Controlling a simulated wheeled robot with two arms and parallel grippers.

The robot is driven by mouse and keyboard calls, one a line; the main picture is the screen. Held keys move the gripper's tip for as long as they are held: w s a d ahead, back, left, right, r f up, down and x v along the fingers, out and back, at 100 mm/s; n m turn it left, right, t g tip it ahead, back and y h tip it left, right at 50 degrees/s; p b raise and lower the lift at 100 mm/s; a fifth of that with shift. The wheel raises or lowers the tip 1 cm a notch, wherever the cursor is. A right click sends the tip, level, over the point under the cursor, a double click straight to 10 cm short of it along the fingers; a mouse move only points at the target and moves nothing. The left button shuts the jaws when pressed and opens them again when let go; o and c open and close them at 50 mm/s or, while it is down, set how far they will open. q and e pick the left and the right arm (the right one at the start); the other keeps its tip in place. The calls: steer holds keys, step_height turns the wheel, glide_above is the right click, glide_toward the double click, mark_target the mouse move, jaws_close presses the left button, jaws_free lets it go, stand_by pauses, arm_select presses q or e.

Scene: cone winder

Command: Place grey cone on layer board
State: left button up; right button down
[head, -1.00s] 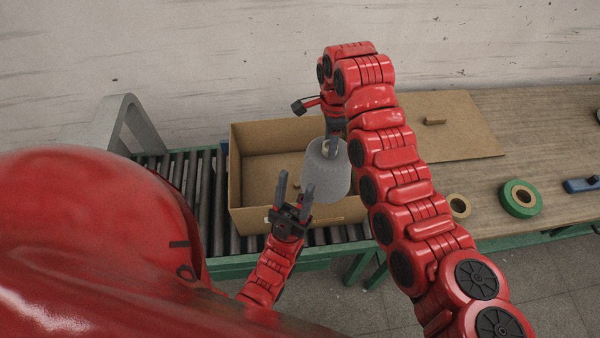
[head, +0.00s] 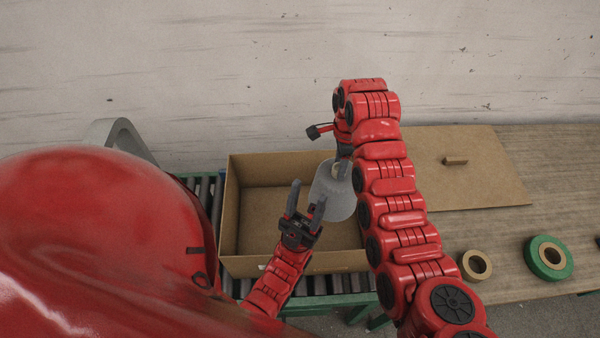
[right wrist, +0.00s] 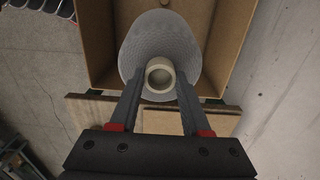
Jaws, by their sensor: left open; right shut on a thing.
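The grey cone (head: 333,194) hangs in my right gripper (head: 343,166) over the right part of the open cardboard box. In the right wrist view, my right gripper (right wrist: 160,88) is shut on the pale core (right wrist: 159,76) at the narrow end of the cone (right wrist: 150,38). My left gripper (head: 307,192) is open, just left of the cone; whether it touches the cone is unclear. A flat cardboard sheet (head: 480,185), seemingly the layer board, lies on the table to the right, partly hidden by my right arm.
The cardboard box (head: 232,200) stands on a roller conveyor (head: 207,190); its visible floor is bare. A small block (head: 455,160) sits on the sheet. A tan ring (head: 475,265) and a green roll (head: 549,258) lie at the table front. A wall rises behind.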

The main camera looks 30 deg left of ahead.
steer(key=f+b, duration=0.1)
steer(key=f, duration=0.3)
steer(key=f+b, duration=0.1)
steer(key=f, duration=0.3)
steer(key=f+b, duration=0.1)
steer(key=f, duration=0.3)
steer(key=shift+w+d, duration=0.15)
steer(key=shift+w, duration=0.15)
step_height(320, 180, down, 4)
steer(key=shift+f+b, duration=0.2)
steer(key=shift+b, duration=0.95)
steer(key=c, duration=0.8)
jaws_free()
steer(key=shift+f, duration=0.1)
steer(key=o, duration=0.4)
steer(key=shift+o, duration=0.2)
